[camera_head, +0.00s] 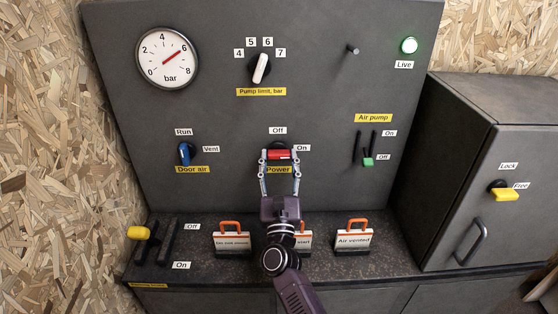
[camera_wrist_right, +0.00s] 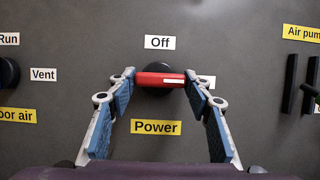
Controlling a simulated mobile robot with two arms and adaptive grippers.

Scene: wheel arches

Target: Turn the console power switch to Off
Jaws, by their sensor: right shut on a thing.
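The red power switch (camera_head: 279,154) is on the upright console panel (camera_head: 225,120), above the yellow Power label (camera_head: 278,170). Its handle lies level, with its right end toward the On label (camera_head: 303,148); the Off label (camera_head: 278,130) is above it. In the right wrist view the red handle (camera_wrist_right: 160,79) lies across a black round base. My right gripper (camera_head: 279,155) reaches up from below and is shut on the handle, one finger at each end. In the wrist view its fingertips (camera_wrist_right: 160,78) touch the handle's ends. My left gripper is not in view.
A blue Door air knob (camera_head: 184,154) is left of the switch, and the Air pump slider (camera_head: 368,161) is right. Tags with orange handles (camera_head: 351,238) stand on the ledge below. A cabinet (camera_head: 460,150) with a yellow handle is at the right. The green Live lamp (camera_head: 409,45) is lit.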

